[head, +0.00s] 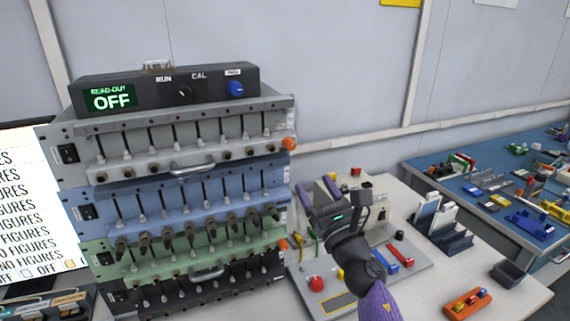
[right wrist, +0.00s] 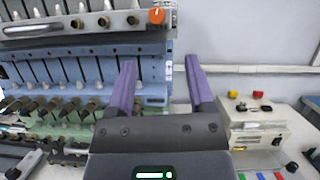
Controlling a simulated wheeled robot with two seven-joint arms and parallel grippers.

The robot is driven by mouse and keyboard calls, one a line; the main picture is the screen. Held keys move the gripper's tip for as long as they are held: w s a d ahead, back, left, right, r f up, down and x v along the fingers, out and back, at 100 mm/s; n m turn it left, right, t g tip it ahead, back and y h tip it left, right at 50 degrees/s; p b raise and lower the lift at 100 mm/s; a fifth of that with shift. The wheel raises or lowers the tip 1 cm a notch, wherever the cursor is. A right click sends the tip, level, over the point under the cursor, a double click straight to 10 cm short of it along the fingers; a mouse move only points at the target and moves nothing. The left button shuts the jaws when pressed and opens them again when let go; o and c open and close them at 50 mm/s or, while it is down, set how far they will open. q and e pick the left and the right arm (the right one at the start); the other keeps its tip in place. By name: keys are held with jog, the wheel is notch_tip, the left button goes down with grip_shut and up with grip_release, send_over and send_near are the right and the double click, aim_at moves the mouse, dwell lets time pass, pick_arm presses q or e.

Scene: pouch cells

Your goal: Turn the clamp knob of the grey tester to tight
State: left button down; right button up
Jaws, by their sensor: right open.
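The grey tester (head: 187,135) is the top unit of the stack at the left, with a row of slots and levers. An orange knob (head: 289,143) sits at the right end of its front; it also shows at the top of the right wrist view (right wrist: 156,16). I cannot read the knob's setting. My right gripper (head: 315,189) has purple fingers spread apart with nothing between them. It is to the right of the stack and lower than the orange knob, apart from it. In the right wrist view the fingers (right wrist: 161,63) point toward the blue tester's right end. My left gripper is not in view.
Below the grey tester are blue (head: 190,190), green (head: 185,236) and black testers; the green one also has an orange knob (head: 282,244). A read-out box (head: 165,90) showing OFF sits on top. A machine with coloured buttons (right wrist: 255,130) stands right of the stack.

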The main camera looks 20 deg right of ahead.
aim_at(292, 149)
jog(key=x, duration=0.9)
jog(key=shift+w+a+r, duration=0.25)
jog(key=shift+r, duration=0.05)
grip_shut()
